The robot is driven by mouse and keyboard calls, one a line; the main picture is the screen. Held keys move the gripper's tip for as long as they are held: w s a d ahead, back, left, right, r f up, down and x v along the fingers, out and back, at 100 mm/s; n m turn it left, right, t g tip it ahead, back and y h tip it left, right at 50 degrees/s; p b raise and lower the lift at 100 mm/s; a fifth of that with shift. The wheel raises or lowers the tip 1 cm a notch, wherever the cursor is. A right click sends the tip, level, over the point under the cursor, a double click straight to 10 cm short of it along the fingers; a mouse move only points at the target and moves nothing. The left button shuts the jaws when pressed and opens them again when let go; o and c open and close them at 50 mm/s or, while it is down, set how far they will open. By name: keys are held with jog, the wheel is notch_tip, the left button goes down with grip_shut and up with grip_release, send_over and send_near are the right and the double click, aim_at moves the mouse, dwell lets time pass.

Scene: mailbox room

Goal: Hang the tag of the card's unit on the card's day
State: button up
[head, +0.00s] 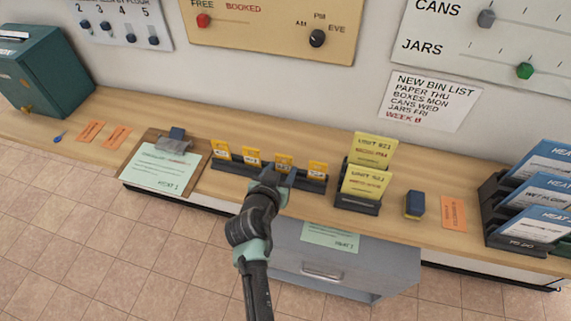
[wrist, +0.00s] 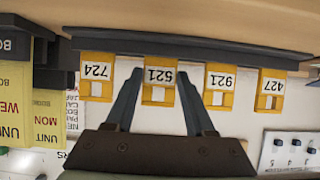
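Several orange-yellow tags with white number labels stand in a dark rack (head: 230,167) on the counter. My gripper (head: 277,178) is over the rack at the third tag from the left (head: 284,161). In the wrist view my gripper (wrist: 158,82) is open, one finger on each side of that tag (wrist: 160,90), with slim gaps; its label seems to read 521, though small and turned. Other tags (wrist: 96,88), (wrist: 220,88), (wrist: 270,90) stand beside it. Two yellow unit cards, a back one (head: 374,148) and a front one (head: 366,183), stand in a dark holder (head: 357,204); their print is hard to read.
A clipboard (head: 150,178), orange slips (head: 90,131) and a teal box (head: 45,75) are left. Boards with knobs (head: 270,25) and a bin list (head: 430,100) are on the wall.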

aim_at(280, 166)
jog(key=c, duration=0.4)
jog(key=shift+r, duration=0.1)
jog(key=shift+c, duration=0.2)
jog(key=shift+r, duration=0.1)
jog(key=shift+r+p, duration=1.15)
jog(key=shift+r, duration=0.2)
jog(key=shift+s+a, duration=0.1)
jog(key=shift+s, duration=0.1)
jog(key=shift+s+a+p, duration=0.2)
jog(key=shift+s, duration=0.4)
jog(key=shift+s+a+p, duration=0.15)
jog(key=shift+s+a, duration=0.05)
jog(key=shift+s, duration=0.4)
jog(key=s+a, duration=0.2)
jog(key=s, duration=0.4)
jog(key=shift+s, duration=0.35)
